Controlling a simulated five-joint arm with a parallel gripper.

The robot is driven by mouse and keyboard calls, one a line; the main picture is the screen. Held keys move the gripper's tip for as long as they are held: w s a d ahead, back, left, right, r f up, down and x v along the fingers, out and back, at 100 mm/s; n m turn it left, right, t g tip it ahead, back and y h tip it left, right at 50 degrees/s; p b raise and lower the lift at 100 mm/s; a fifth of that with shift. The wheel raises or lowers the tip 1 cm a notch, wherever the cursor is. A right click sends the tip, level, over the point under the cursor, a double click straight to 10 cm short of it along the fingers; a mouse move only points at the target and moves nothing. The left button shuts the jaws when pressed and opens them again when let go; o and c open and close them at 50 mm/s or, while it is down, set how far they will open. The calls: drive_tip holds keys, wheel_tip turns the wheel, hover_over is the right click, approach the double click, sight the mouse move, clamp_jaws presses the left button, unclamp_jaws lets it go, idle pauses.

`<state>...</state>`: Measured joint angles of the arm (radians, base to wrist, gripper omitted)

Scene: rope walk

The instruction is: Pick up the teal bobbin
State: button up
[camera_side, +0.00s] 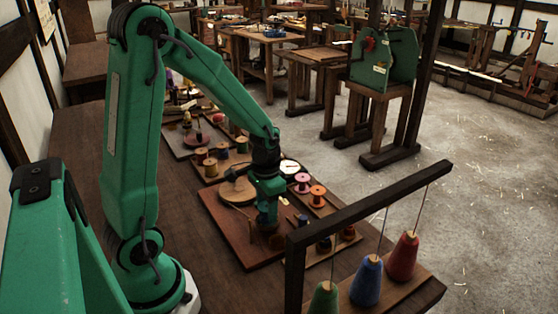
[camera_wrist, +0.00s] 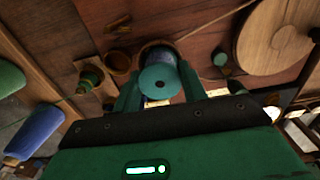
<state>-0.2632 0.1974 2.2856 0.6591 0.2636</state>
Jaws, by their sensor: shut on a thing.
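In the side view my gripper (camera_side: 267,222) points down low over the reddish-brown board (camera_side: 222,222), and the bobbin cannot be made out there.
A round wooden disc (camera_side: 238,192) lies beside my gripper. Pink (camera_side: 302,183) and orange (camera_side: 317,195) spools stand to its right. A dark frame (camera_side: 370,205) with red (camera_side: 403,258), blue (camera_side: 367,282) and green (camera_side: 323,301) cones is in front. Bare table lies left of the board.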

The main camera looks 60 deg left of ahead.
drive_tip(key=shift+r, duration=3.9)
